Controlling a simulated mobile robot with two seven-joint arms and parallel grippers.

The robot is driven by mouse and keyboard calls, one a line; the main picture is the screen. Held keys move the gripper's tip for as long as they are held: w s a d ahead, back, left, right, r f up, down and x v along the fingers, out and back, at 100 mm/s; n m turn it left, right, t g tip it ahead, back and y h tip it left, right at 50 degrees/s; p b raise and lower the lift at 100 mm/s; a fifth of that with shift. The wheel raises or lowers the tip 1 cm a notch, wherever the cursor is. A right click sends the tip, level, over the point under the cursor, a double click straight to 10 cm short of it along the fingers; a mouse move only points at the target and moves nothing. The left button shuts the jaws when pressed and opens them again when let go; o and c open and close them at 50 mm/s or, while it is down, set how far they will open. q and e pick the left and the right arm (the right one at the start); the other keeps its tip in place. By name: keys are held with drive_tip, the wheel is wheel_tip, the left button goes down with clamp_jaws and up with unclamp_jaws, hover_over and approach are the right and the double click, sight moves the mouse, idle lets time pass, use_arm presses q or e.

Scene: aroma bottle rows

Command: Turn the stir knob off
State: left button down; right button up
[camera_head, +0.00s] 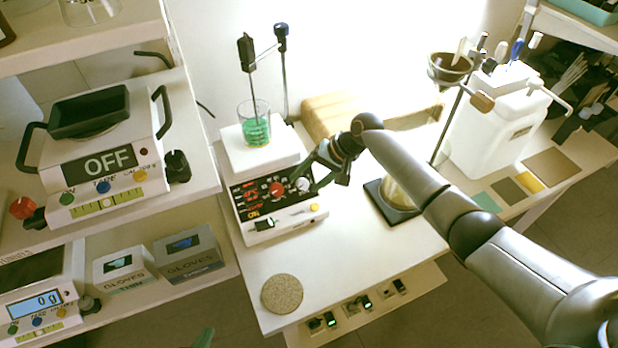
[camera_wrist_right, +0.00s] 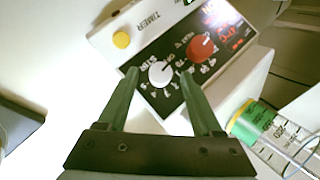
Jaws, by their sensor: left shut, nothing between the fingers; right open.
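The stir knob is the white knob (camera_head: 303,184) at the right end of the black panel on the hotplate stirrer (camera_head: 262,150). In the right wrist view the white knob (camera_wrist_right: 160,74) has printed marks around it, too small to read its setting surely. My right gripper (camera_head: 310,178) is open, its green fingers (camera_wrist_right: 158,80) on either side of the knob; contact cannot be told. A red knob (camera_wrist_right: 202,47) sits beside it. Of my left gripper (camera_head: 203,338), only a green finger part shows at the bottom edge in the head view.
A beaker of green liquid (camera_head: 254,130) stands on the stirrer's plate, with a probe on a stand above it. A cork disc (camera_head: 282,294) lies at the front of the table. A funnel stand and white container (camera_head: 505,120) stand at the right.

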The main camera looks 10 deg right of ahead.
drive_tip(key=shift+d+r, duration=0.1)
drive_tip(key=shift+r, duration=0.05)
drive_tip(key=v, duration=1.2)
drive_tip(key=shift+p, duration=0.4)
drive_tip(key=shift+s, duration=0.1)
